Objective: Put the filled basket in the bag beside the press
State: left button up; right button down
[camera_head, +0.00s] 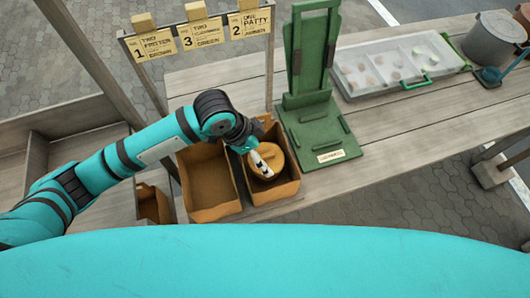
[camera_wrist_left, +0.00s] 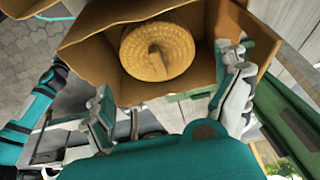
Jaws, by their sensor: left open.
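The round, tan woven basket (camera_head: 276,152) sits inside the open brown bag (camera_head: 289,186) just left of the green press (camera_head: 321,138). In the left wrist view the basket (camera_wrist_left: 158,52) lies in the bag (camera_wrist_left: 205,88), with its round woven side and a central ridge showing. My left gripper (camera_head: 262,167) is over the mouth of this bag, in front of the basket. In the left wrist view the left gripper (camera_wrist_left: 170,80) has its fingers spread wide, with nothing between their tips. Whatever the basket holds cannot be made out. My right gripper is out of view.
A second open brown bag (camera_head: 208,181) stands directly left, empty as far as I see. Order tags (camera_head: 200,36) hang on a wooden rail behind the bags. A clear compartmented tray (camera_head: 393,64) and a grey pot (camera_head: 491,40) occupy the table's right side.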

pick_arm(q)
jog(key=v, duration=0.8)
dwell(0.4)
